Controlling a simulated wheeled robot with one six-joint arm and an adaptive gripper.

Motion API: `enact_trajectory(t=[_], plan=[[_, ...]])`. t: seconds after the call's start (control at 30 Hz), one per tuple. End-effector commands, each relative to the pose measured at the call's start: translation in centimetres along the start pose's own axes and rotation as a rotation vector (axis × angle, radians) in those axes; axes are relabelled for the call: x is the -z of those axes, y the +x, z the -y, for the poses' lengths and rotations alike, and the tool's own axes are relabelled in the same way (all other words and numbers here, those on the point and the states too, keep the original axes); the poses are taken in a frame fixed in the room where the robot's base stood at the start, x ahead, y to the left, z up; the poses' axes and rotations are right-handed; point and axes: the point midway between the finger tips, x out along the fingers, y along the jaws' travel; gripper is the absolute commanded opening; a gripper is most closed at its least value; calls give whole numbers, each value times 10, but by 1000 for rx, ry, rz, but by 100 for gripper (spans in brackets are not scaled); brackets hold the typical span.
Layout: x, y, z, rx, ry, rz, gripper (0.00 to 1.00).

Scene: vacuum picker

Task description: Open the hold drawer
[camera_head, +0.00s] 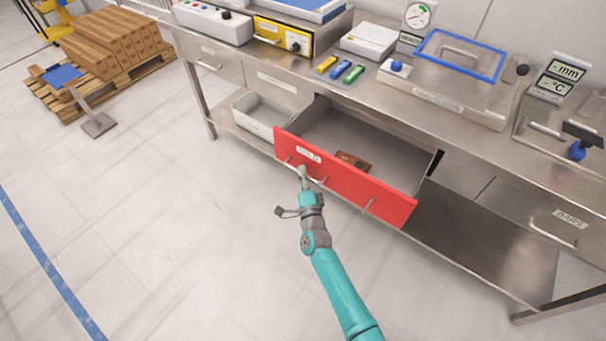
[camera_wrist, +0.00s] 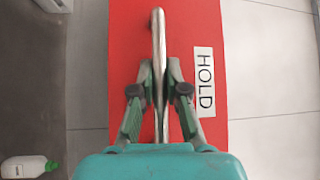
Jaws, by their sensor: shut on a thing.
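The hold drawer (camera_head: 345,179) has a red front and is pulled well out from under the steel bench. Its front and HOLD label (camera_wrist: 204,80) fill the middle of the wrist view. The metal bar handle (camera_wrist: 158,50) runs between the fingers of my gripper (camera_wrist: 159,92), which is shut on it. In the head view my gripper (camera_head: 304,178) is at the drawer front, near the label. A brown object (camera_head: 352,161) lies inside the drawer; part of it is hidden by the red front.
The steel bench (camera_head: 345,78) carries a yellow-fronted device (camera_head: 283,36), small coloured blocks (camera_head: 340,69) and a clear-lidded box (camera_head: 450,78). A white bin (camera_head: 262,118) stands on the lower shelf, left of the drawer. The floor (camera_head: 160,220) to the left is open.

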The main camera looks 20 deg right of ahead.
Motion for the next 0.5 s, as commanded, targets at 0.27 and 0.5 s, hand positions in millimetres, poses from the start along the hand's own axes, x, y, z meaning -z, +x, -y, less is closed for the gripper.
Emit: enact_trajectory(t=[0.27,0.5], plan=[[0,-1,-1,-2,0,-1,0],[0,0,-1,-2,0,0,39]])
